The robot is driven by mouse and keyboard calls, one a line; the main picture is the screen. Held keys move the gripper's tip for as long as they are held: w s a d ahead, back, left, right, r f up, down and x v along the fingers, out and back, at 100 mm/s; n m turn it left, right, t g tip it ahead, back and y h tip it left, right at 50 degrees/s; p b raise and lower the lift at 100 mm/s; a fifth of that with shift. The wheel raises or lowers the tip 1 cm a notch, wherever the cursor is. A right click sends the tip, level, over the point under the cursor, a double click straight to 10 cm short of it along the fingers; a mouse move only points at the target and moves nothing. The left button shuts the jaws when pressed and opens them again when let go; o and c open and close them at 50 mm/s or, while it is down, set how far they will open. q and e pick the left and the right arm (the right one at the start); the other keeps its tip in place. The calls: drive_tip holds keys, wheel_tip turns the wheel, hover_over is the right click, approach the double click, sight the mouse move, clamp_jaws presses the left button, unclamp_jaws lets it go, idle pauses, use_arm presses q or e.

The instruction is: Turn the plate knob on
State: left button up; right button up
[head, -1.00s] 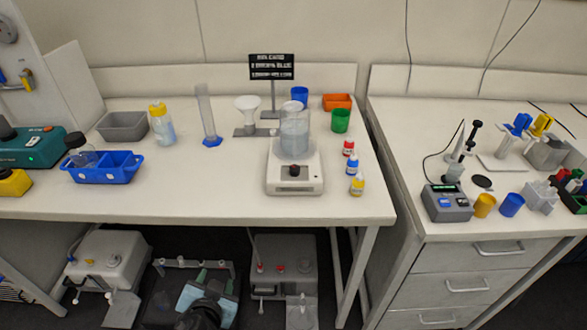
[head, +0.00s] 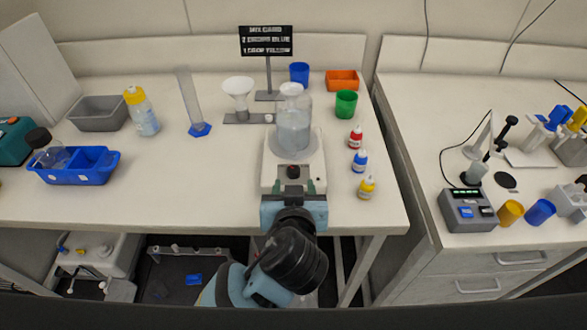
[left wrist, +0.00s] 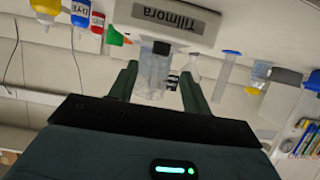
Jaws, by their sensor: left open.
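The white plate (head: 313,165) stands near the bench's front edge and carries a clear glass vessel (head: 293,125). Its small dark knob (head: 292,171) is on the front. My left gripper (head: 295,187) is right in front of the plate, with its fingertips to either side of and just below the knob in the head view. In the left wrist view, which is upside down, the open fingers (left wrist: 158,72) are empty. The black knob (left wrist: 161,47) shows just beyond them, near the plate's front label (left wrist: 165,20). I cannot tell whether the fingers touch anything. My right gripper is not in view.
Red (head: 355,138), blue (head: 359,161) and yellow (head: 367,187) dropper bottles stand right of the plate. A funnel stand (head: 238,92) and a sign (head: 266,41) are behind. A blue tray (head: 77,166) is far left. Bench surface left of the plate is clear.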

sight(293, 171)
use_arm(q)
drive_tip(key=shift+x, duration=3.6)
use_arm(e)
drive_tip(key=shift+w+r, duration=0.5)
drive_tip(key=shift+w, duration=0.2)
use_arm(q)
drive_tip(key=c, duration=1)
drive_tip(key=shift+a, duration=0.1)
